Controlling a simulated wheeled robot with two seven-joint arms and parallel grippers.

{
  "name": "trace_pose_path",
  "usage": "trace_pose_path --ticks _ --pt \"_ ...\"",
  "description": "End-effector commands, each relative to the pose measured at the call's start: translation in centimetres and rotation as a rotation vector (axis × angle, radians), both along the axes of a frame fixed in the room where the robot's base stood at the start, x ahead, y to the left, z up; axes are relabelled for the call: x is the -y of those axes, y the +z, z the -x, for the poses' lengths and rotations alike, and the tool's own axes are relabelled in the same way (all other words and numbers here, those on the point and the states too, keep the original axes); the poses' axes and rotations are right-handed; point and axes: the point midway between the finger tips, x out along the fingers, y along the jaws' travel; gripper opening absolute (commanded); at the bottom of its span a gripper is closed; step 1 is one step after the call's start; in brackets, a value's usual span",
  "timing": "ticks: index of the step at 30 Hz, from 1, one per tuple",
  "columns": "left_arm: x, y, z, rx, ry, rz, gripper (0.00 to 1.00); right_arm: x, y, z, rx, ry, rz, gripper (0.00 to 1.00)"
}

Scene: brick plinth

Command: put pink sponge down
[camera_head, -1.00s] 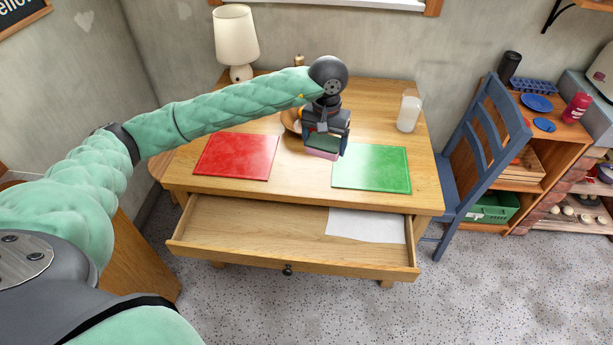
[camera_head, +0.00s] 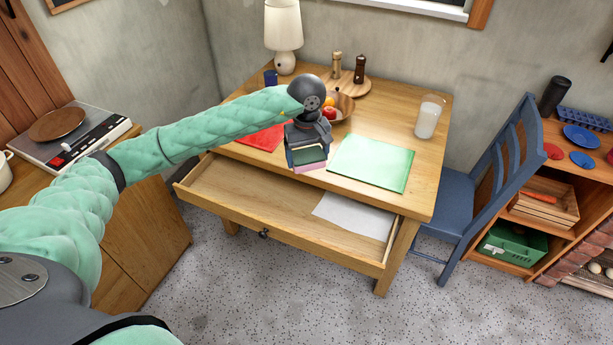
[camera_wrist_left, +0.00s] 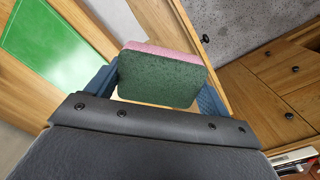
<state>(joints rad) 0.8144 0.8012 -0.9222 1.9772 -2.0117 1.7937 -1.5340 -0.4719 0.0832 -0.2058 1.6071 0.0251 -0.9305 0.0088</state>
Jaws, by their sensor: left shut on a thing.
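My left gripper (camera_head: 306,158) is shut on the pink sponge (camera_head: 310,167), which shows as a thin pink edge under the jaws in the head view. In the left wrist view, the sponge (camera_wrist_left: 163,76) has a dark green face and a pink layer, with a blue-grey finger on each side. In the head view, the gripper and sponge appear near the table's (camera_head: 385,128) front edge, between the red mat (camera_head: 262,139) and the green mat (camera_head: 371,163). I cannot tell the sponge's height above the wood. My right gripper is not in view.
The open drawer (camera_head: 262,212) juts out below the table's front, with a white sheet (camera_head: 352,215) inside. A fruit bowl (camera_head: 343,105), a lamp (camera_head: 284,36) and a glass (camera_head: 428,118) stand further back. A blue chair (camera_head: 487,187) is at the right.

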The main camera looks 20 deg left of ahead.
Motion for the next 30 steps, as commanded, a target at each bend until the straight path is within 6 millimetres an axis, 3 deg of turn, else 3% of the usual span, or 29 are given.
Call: trace_pose_path --ticks 1,16,30 --pt "-0.4 -1.4 0.0 -0.002 0.089 0.001 0.59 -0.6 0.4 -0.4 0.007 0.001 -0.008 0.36" --pt "-4.2 -9.3 0.0 -0.012 1.039 0.006 0.59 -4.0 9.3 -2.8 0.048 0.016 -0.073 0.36" --pt "-8.2 -16.7 0.4 -0.014 1.929 0.002 0.59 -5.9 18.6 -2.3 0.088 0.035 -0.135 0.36"
